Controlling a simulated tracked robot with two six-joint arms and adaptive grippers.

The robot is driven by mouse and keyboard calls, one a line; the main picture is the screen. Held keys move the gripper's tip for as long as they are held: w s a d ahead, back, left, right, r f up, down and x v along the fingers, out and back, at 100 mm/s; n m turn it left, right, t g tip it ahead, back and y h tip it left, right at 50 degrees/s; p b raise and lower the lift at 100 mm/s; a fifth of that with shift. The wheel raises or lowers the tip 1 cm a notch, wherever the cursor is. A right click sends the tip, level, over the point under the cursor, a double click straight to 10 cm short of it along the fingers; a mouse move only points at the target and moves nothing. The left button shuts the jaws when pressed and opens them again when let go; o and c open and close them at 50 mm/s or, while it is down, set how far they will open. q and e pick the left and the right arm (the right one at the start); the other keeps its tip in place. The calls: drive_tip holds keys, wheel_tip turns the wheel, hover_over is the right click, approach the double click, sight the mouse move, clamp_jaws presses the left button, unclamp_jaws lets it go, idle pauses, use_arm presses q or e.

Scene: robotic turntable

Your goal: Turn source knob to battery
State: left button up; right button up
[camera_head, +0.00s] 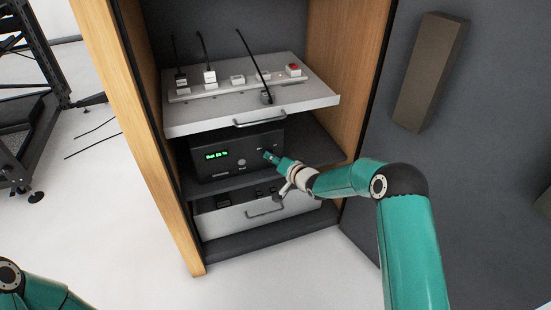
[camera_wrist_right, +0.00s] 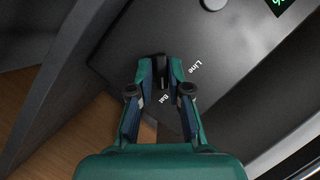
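The source knob (camera_wrist_right: 159,70) is a small black knob on the front of a black power unit (camera_head: 225,168). White labels "Line" and "Bat" stand beside it in the right wrist view. Which label it points to I cannot tell. My right gripper (camera_head: 268,157) is at the right part of the unit's front. In the wrist view its two fingers (camera_wrist_right: 159,68) stand on either side of the knob and appear to close on it. My left gripper is out of view; only part of my left arm shows at the lower left.
The unit sits on a cabinet shelf between wooden side walls (camera_head: 153,150). Above it a grey drawer (camera_head: 195,122) with switches and cables sticks out over the unit. A lower drawer (camera_head: 225,222) is below. Open floor lies in front and to the left.

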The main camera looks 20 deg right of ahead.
drive_tip(key=o, duration=0.3)
drive_tip(key=v, duration=1.2)
drive_tip(key=shift+f, duration=0.15)
